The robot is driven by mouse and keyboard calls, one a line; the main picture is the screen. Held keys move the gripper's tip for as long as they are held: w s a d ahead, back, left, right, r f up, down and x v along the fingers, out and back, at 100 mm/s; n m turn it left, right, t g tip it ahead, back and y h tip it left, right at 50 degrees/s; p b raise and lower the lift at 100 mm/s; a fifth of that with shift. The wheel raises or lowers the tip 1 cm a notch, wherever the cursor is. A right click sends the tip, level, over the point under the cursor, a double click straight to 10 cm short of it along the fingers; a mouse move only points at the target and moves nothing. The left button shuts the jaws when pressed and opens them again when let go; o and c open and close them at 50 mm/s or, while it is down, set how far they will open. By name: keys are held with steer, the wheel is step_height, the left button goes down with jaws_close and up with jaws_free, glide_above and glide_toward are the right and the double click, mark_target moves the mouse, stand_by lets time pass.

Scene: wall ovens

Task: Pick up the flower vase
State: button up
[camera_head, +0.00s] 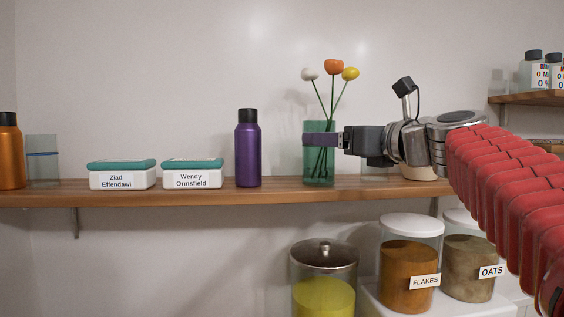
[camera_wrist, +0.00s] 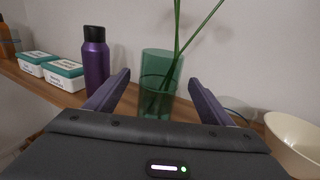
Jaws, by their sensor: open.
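The flower vase (camera_head: 319,168) is a green see-through glass with white, orange and yellow flowers on green stems. It stands upright on the wooden shelf (camera_head: 80,192). My gripper (camera_head: 322,140) is level with the upper part of the vase, coming from the right in the head view. In the wrist view the vase (camera_wrist: 160,85) shows between the two open fingers (camera_wrist: 158,84). A gap shows on either side of the glass there. The vase's base is partly hidden by my gripper in the wrist view.
A purple bottle (camera_head: 248,150) stands left of the vase, near my fingers. Two labelled boxes with teal lids (camera_head: 121,175) sit further left. A cream bowl (camera_wrist: 295,143) is close on the right. Jars labelled FLAKES (camera_head: 409,265) and OATS stand below the shelf.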

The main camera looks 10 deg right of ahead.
steer(key=shift+w+a, duration=0.1)
steer(key=shift+w, duration=0.1)
steer(key=shift+x, duration=2.55)
steer(key=shift+c, duration=0.3)
steer(key=c, duration=1.8)
steer(key=shift+r, duration=0.1)
jaws_close()
steer(key=shift+r, duration=0.3)
step_height(320, 180, up, 9)
steer(key=shift+r, duration=0.2)
